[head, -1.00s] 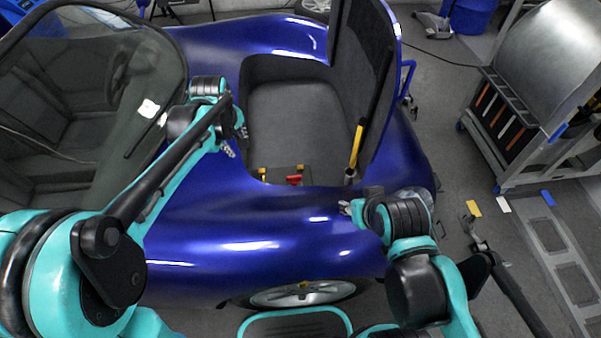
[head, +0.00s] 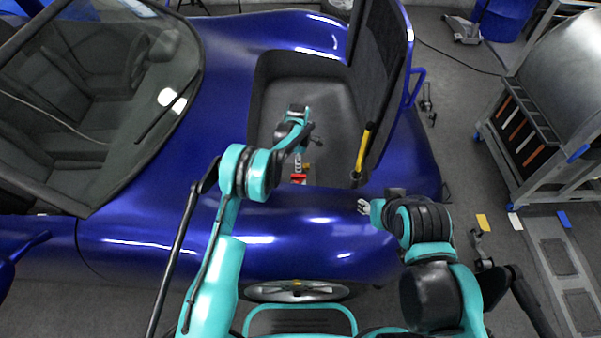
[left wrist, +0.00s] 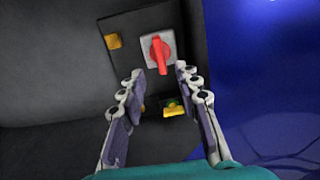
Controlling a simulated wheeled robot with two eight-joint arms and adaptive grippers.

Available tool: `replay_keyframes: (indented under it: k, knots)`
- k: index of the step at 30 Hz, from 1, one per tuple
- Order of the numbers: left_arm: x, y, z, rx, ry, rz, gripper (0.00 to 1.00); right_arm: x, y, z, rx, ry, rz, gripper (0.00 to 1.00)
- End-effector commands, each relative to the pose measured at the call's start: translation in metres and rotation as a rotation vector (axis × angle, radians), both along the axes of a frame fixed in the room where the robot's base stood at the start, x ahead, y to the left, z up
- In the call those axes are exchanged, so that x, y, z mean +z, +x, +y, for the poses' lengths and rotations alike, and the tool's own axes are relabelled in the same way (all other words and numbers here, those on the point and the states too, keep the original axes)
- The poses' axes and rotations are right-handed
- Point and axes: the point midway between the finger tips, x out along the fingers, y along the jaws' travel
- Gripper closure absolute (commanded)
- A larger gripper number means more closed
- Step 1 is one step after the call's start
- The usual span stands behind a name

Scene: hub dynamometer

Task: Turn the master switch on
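The master switch (left wrist: 160,52) has a red handle on a light grey square plate, on a dark box (left wrist: 120,40) in the car's open compartment. The handle stands roughly upright in the left wrist view. In the head view, the red of the switch (head: 298,178) shows just beyond the car's near edge, partly covered by my left gripper (head: 298,160). In the left wrist view, my left gripper (left wrist: 157,70) is open, its fingers on either side below the handle, apart from it. My right gripper (head: 364,207) is over the blue body; its finger opening is too small to tell.
The raised lid (head: 380,75) with a yellow-handled strut (head: 362,145) stands right of the compartment. Yellow parts (left wrist: 174,107) sit on the box near the switch. A metal cart (head: 515,125) stands at the right.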

Motion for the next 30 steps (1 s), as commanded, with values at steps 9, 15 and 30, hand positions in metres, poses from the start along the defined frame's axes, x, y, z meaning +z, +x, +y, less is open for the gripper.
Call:
replay_keyframes:
  k: [9, 15, 30]
  knots:
    - [-0.053, 0.0, 0.0, -0.001, 0.0, 0.0, 0.67, -0.023, 0.0, 0.0, 0.0, 0.0, 0.0, 0.58]
    - [-0.071, 0.0, 0.0, -0.002, 0.0, -0.001, 0.67, -0.03, 0.0, 0.0, 0.0, 0.0, 0.0, 0.58]
    - [-0.072, 0.0, 0.0, -0.002, 0.0, -0.001, 1.0, -0.03, 0.0, 0.0, 0.0, 0.0, 0.0, 0.58]
